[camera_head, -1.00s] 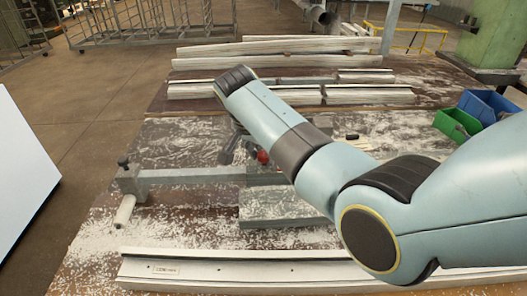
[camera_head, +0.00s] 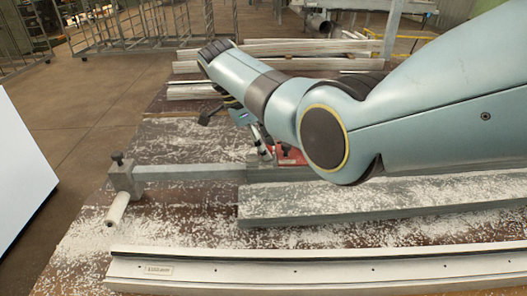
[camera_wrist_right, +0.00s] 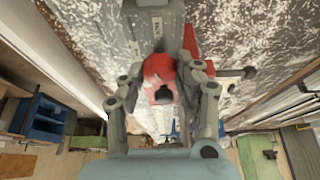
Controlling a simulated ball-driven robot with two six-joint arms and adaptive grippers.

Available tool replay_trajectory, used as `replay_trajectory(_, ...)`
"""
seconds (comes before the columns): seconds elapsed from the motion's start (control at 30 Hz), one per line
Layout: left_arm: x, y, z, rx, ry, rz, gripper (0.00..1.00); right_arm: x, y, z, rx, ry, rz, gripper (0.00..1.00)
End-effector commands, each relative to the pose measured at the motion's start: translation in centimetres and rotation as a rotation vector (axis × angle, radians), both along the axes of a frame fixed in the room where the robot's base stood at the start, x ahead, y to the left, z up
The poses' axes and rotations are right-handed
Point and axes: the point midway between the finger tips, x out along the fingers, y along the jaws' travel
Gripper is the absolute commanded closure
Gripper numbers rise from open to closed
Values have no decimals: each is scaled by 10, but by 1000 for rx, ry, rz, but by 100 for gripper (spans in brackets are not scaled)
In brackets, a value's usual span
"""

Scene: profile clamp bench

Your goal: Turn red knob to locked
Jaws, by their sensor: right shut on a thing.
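The red knob (camera_wrist_right: 160,72) sits between the fingers of my right gripper (camera_wrist_right: 163,88) in the right wrist view. The gripper is shut on it. Next to the knob is a red part (camera_wrist_right: 190,62) on a grey metal bar with small white labels (camera_wrist_right: 157,27), too small to read. In the head view my right gripper (camera_head: 263,143) is at the clamp's grey bar (camera_head: 200,172), largely hidden by my own arm. A red piece (camera_head: 287,157) shows just right of it. Which way the knob points cannot be told. My left gripper is not in view.
A grey flat bar (camera_head: 330,205) lies in front of the clamp. A long pale profile (camera_head: 300,272) lies along the near edge. More profiles (camera_head: 290,47) lie at the back. Shavings cover the bench. Blue (camera_wrist_right: 45,118) and green (camera_wrist_right: 258,155) bins show in the right wrist view.

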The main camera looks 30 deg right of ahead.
Motion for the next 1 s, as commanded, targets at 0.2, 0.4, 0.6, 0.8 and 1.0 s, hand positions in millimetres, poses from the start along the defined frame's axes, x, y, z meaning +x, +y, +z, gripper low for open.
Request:
replay_trajectory(0.2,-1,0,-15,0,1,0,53,1,-1,-2,0,-1,-174,99)
replay_trajectory(0.4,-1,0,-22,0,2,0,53,2,-1,-1,0,-1,-292,99)
replay_trajectory(0.6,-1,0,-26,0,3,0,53,2,-1,-1,1,-2,-362,99)
replay_trajectory(0.8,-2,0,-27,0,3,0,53,1,-1,0,0,-1,-391,99)
replay_trajectory(1.0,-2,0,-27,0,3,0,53,2,-1,0,0,-2,-395,99)
